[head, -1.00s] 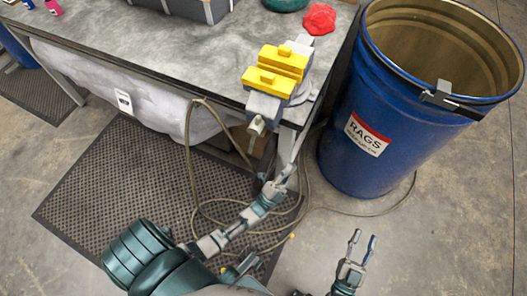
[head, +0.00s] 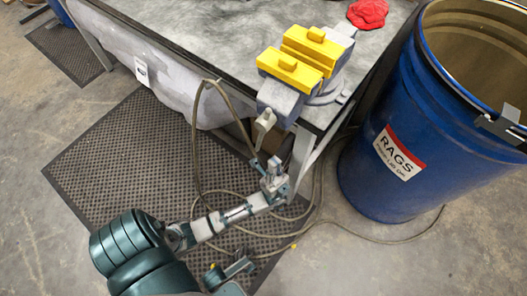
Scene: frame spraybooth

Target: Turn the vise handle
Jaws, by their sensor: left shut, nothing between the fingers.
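The vise (head: 292,77) with yellow jaw covers is mounted at the near right corner of the workbench. Its grey handle (head: 264,124) hangs at the vise's front end, just beyond the bench edge. My left gripper (head: 275,163) is shut and empty. In the picture it lies just below the handle, with a small gap between them.
The grey workbench (head: 225,45) fills the top middle, with a red rag (head: 368,13) behind the vise. A blue rags drum (head: 375,115) stands close at the right. A hose (head: 196,150) loops over the floor mat (head: 110,150) near my left arm.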

